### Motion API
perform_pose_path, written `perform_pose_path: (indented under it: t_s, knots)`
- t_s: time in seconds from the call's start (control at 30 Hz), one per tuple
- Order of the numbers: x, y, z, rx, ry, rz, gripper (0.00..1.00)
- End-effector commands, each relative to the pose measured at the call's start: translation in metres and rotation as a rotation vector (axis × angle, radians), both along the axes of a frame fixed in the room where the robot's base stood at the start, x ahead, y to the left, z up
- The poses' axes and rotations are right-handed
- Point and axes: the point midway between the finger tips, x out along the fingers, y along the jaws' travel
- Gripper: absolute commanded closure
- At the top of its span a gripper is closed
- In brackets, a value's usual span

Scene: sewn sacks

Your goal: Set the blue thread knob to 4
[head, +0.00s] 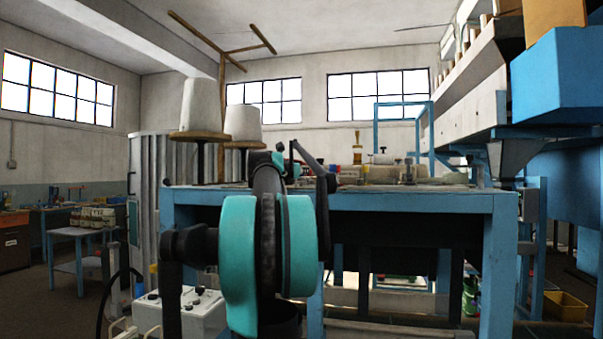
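I cannot make out a blue thread knob or its numbers. A low pale machine (375,174) lies on the blue-framed worktable (400,202), with small dark posts on top too small to read. Two large white thread cones (200,105) (242,123) stand on round wooden holders at the table's left. My arm, with teal and black joints, rises in the middle foreground and hides part of the table. My gripper cannot be picked out; it seems hidden by the arm.
A white box with black knobs (190,312) sits low at left, beside my arm. A large blue and grey machine (555,80) overhangs at right. A yellow bin (566,306) is on the floor at right. A small blue table (78,234) stands back left.

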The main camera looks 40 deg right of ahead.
Motion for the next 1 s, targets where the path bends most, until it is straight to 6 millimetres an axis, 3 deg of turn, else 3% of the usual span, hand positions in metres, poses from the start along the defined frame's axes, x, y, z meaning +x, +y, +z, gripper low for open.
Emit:
perform_pose_path:
  t_s: [1.0]
  knots:
    - [-0.0013, -0.0023, -0.0002, 0.0, 0.0, 0.792, 1.0]
